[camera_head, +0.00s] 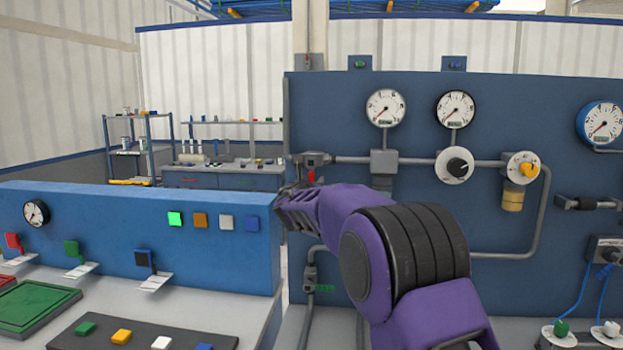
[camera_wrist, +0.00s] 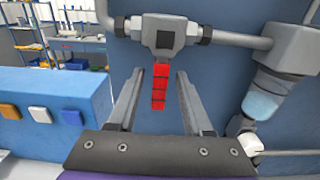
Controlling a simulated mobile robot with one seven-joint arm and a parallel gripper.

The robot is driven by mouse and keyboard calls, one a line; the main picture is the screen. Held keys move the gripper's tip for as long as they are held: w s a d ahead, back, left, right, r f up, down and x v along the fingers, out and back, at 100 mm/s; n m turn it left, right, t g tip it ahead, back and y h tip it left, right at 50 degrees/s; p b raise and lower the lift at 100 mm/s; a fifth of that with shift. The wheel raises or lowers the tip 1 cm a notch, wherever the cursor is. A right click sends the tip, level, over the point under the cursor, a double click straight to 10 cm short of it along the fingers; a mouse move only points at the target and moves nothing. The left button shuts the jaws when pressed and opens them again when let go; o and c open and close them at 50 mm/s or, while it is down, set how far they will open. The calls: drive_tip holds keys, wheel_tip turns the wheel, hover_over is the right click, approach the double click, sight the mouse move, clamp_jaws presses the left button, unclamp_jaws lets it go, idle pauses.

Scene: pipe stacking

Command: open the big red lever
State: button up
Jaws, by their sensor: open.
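The big red lever (camera_wrist: 158,90) hangs straight down from a grey valve body (camera_wrist: 165,38) on a pipe in the wrist view. In the head view a small part of the red lever (camera_head: 311,177) shows just above my purple arm, under the valve. My gripper (camera_wrist: 163,72) is open, with one finger to the left and one to the right of the lever. The lever lies between the fingers in the picture, with a gap on each side. I cannot tell how deep it sits between them.
A blue wall panel (camera_head: 400,110) carries gauges, pipes and a black knob (camera_head: 457,166). A lower blue console (camera_head: 110,215) with coloured buttons stands to the left. In the wrist view a bluish cylinder (camera_wrist: 262,100) hangs right of the gripper, with a white part below it.

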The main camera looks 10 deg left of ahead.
drive_tip(key=shift+w, duration=0.3)
drive_tip(key=shift+c, duration=0.3)
clamp_jaws()
idle(1.0)
